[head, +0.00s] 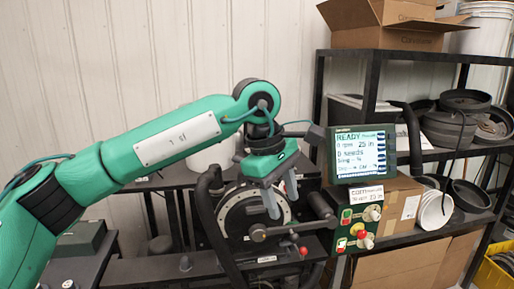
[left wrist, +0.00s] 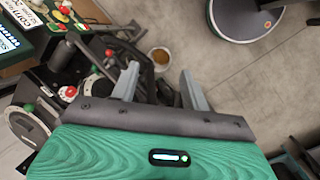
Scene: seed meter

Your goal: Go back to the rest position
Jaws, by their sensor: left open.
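My left gripper (head: 281,203) is open and empty in the head view, with its fingers pointing down in front of the seed meter's round plate (head: 236,222). In the left wrist view the two grey fingers (left wrist: 160,88) are spread apart with nothing between them. The seed meter's screen (head: 360,154) is lit and reads READY with several lines of text. Below it is a control panel (head: 358,228) with coloured buttons and knobs. My right gripper does not show in either view.
A dark shelf rack (head: 375,75) at the right holds a cardboard box (head: 395,22), black bowls (head: 450,125) and white buckets (head: 434,210). A lever with a red knob (head: 303,251) stands close to my left gripper. Open floor (left wrist: 240,70) shows in the left wrist view.

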